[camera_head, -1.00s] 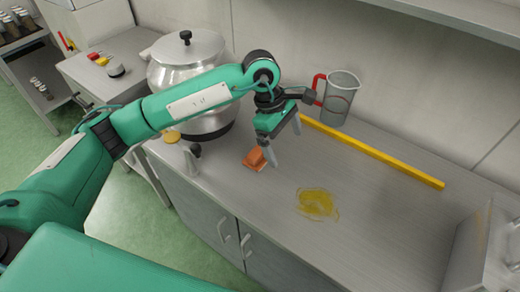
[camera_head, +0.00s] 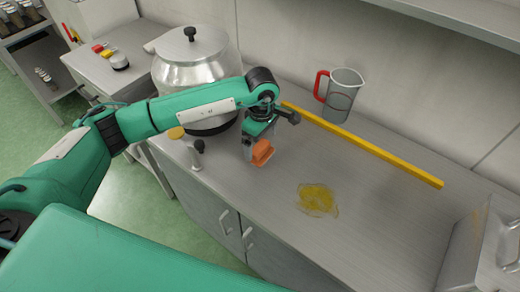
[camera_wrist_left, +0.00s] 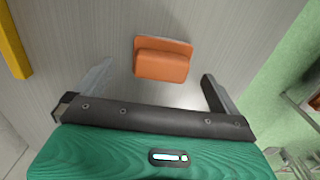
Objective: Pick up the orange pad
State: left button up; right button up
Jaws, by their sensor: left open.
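The orange pad (camera_head: 262,153) is a small block with a raised ridge, on the grey metal counter (camera_head: 355,225) near its front edge. In the left wrist view the pad (camera_wrist_left: 162,62) shows between and slightly beyond the two spread fingers. My left gripper (camera_wrist_left: 157,70) is open with nothing between its fingers that it grips. In the head view my left gripper (camera_head: 256,146) points down right at the pad; one finger shows left of it and the other is hard to make out. My right gripper is in neither view.
A yellow oily smear (camera_head: 316,199) lies right of the pad. A yellow bar (camera_head: 370,148) runs along the back, with a red-handled jug (camera_head: 343,95) behind it. A large metal pot (camera_head: 185,60) and a small tap-like fitting (camera_head: 196,158) stand left. The right counter is mostly clear.

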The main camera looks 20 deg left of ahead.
aim_at(260, 147)
pick_arm(q)
jog(key=f, duration=0.1)
jog(key=f+p, duration=0.1)
jog(key=f, duration=0.1)
jog(key=shift+s+a+f, duration=0.1)
jog(key=shift+a+f, duration=0.1)
jog(key=shift+f, duration=0.45)
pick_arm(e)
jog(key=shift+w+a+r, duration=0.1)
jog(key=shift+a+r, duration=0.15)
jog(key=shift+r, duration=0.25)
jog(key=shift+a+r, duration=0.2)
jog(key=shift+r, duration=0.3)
pick_arm(q)
jog(key=shift+c, duration=0.2)
jog(key=c, duration=1)
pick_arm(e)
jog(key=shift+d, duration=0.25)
pick_arm(q)
jog(key=shift+r, duration=0.2)
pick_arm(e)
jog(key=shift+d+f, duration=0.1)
